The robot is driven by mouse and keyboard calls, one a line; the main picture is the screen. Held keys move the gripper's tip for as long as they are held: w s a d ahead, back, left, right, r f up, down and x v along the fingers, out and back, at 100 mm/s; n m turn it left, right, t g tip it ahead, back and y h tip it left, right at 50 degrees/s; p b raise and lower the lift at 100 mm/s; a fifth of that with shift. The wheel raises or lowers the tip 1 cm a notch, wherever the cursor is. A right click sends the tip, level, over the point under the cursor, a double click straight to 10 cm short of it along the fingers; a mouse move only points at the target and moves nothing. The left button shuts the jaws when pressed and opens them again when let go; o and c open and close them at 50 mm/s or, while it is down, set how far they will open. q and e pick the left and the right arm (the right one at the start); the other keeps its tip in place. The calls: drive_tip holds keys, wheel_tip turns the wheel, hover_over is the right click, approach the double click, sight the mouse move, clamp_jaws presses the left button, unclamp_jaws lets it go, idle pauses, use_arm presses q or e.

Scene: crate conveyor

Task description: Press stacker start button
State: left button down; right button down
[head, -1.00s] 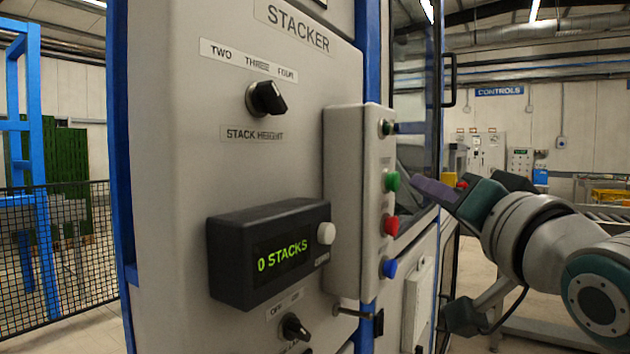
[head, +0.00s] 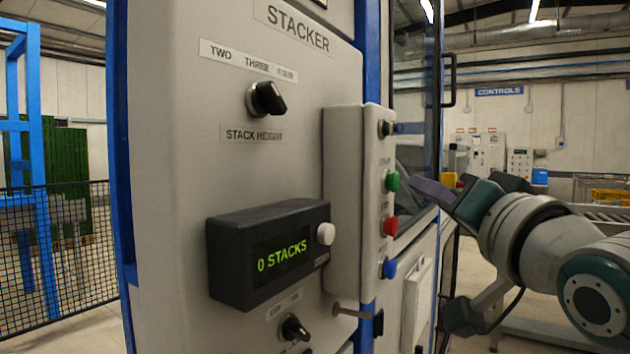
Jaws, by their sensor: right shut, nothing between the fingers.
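The stacker panel (head: 180,200) fills the middle of the head view. A grey button box (head: 350,200) on its right edge carries a dark green button or lamp (head: 386,128) at the top, a green button (head: 392,181), a red button (head: 390,226) and a blue button (head: 389,268). The small labels above the buttons are hard to read. My right gripper (head: 432,190) is shut and empty. Its purple fingertips point left toward the green button, a short way to its right; I cannot tell the exact gap. My left gripper is not in view.
A display (head: 270,254) reads "0 STACKS" and has a white knob on its side. The stack height knob (head: 266,99) is above it, another knob (head: 294,329) below. A door handle (head: 449,80) stands beyond the box. A mesh fence (head: 60,260) is at left.

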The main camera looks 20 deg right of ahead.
drive_tip(key=shift+w+a, duration=0.2)
drive_tip(key=shift+w, duration=0.05)
